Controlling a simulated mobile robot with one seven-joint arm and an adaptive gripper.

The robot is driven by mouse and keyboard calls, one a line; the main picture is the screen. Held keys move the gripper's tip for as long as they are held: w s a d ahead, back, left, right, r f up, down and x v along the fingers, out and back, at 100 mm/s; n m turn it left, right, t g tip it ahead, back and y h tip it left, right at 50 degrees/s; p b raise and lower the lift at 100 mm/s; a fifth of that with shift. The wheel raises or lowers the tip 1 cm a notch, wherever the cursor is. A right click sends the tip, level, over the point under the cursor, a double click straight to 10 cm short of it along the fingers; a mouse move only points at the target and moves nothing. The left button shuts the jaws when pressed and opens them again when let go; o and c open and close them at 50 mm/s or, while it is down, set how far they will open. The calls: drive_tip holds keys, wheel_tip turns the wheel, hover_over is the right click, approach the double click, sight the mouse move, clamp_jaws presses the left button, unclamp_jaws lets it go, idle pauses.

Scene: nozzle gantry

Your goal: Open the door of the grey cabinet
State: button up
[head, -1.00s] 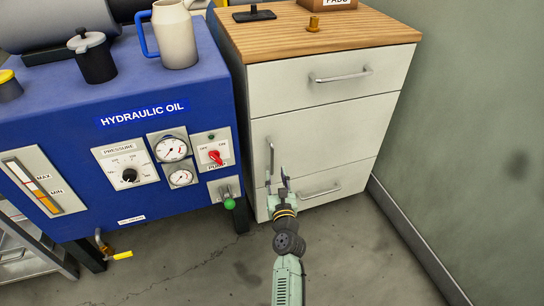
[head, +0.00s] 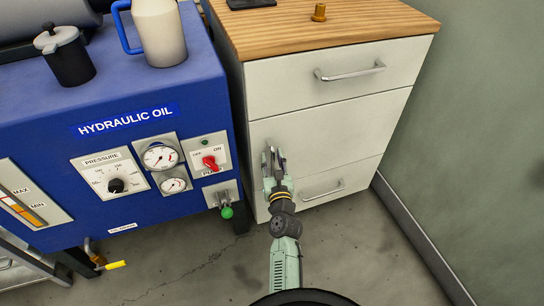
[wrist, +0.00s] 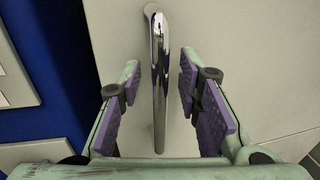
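The grey cabinet (head: 345,85) is pale, with a wooden top, and stands right of the blue hydraulic unit. Its door (head: 340,135) is the middle panel and is shut. The door's upright chrome handle (wrist: 159,80) is at the panel's left side; my gripper mostly hides it in the head view. My gripper (head: 273,156) is at the handle. In the wrist view my gripper (wrist: 160,62) is open, with the handle running between its purple pads and a gap showing on each side.
A drawer with a bar handle (head: 350,72) is above the door, another handle (head: 322,191) below. The blue unit (head: 120,190) is close on the left, with a green-knobbed valve (head: 226,212). A wall is on the right. Floor in front is clear.

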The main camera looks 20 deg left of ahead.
drive_tip(key=shift+c, duration=0.4)
clamp_jaws()
idle(0.5)
